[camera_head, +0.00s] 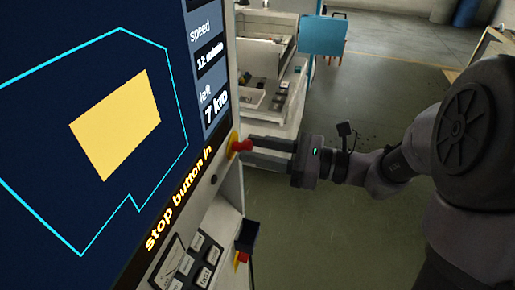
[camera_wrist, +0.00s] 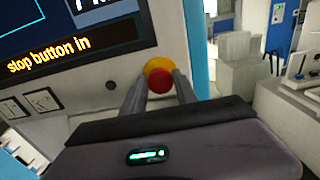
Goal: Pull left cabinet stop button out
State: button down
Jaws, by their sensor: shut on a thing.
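The stop button is a red knob (camera_head: 241,146) on a yellow round base at the right edge of the cabinet's screen panel. In the wrist view the red knob (camera_wrist: 160,80) sits between the two finger tips, with the yellow base (camera_wrist: 157,66) behind it. My gripper (camera_head: 248,150) reaches in from the right and is shut on the red knob; it also shows in the wrist view (camera_wrist: 159,87). The cabinet screen (camera_head: 90,110) shows a cyan outline, a yellow block and the words "stop button in".
Below the screen is a panel with several keys (camera_head: 196,258). A second red knob on a dark box (camera_head: 244,257) sits lower right. A bench with small parts (camera_head: 275,90) and a blue panel (camera_head: 322,36) stand behind. The floor (camera_head: 330,220) below my arm looks clear.

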jog(key=shift+s+d, duration=0.15)
jog(key=shift+d, duration=0.4)
jog(key=c, duration=0.9)
grip_release()
jog(key=shift+a, duration=0.1)
jog(key=shift+c, duration=0.2)
jog(key=v, duration=1.7)
jog(key=shift+d, duration=0.25)
